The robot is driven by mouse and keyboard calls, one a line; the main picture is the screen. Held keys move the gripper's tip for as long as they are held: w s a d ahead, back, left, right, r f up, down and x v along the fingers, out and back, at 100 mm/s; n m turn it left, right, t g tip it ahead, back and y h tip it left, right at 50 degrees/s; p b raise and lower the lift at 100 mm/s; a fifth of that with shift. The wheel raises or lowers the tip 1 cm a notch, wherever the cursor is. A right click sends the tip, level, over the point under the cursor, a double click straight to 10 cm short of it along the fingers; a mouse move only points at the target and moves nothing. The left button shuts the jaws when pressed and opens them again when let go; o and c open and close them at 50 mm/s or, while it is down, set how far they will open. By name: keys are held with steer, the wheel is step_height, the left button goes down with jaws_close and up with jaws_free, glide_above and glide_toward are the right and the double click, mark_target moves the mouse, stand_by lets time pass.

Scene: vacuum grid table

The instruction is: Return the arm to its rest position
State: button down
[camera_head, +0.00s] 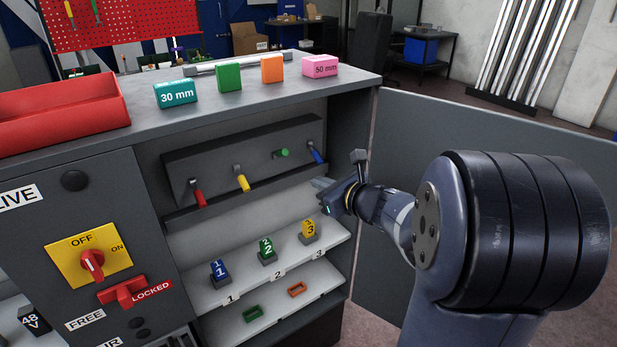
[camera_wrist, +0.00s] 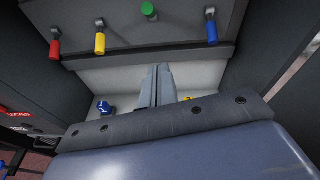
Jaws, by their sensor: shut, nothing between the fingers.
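My arm reaches in from the right in the head view, and my gripper (camera_head: 322,190) is at the open front of the grey cabinet (camera_head: 120,190), below the blue-handled lever (camera_head: 315,152). In the wrist view, the fingers of my gripper (camera_wrist: 160,72) are together and nothing shows between them. They point toward the pale shelf area under the lever panel (camera_wrist: 178,40). No contact with the cabinet can be made out.
Red (camera_head: 199,194), yellow (camera_head: 242,180) and green (camera_head: 281,153) handles stick out of the panel. Numbered blocks 1 (camera_head: 219,271), 2 (camera_head: 266,249) and 3 (camera_head: 308,231) stand on the shelf below. An open grey door (camera_head: 480,135) stands behind my arm. Coloured blocks and a red tray (camera_head: 60,112) sit on top.

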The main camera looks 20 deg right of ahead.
steer(key=shift+s, duration=0.1)
stand_by(0.3)
steer(key=w+a+p, duration=0.4)
steer(key=w, duration=0.6)
steer(key=shift+w+a+r, duration=0.3)
steer(key=shift+a+r, duration=0.1)
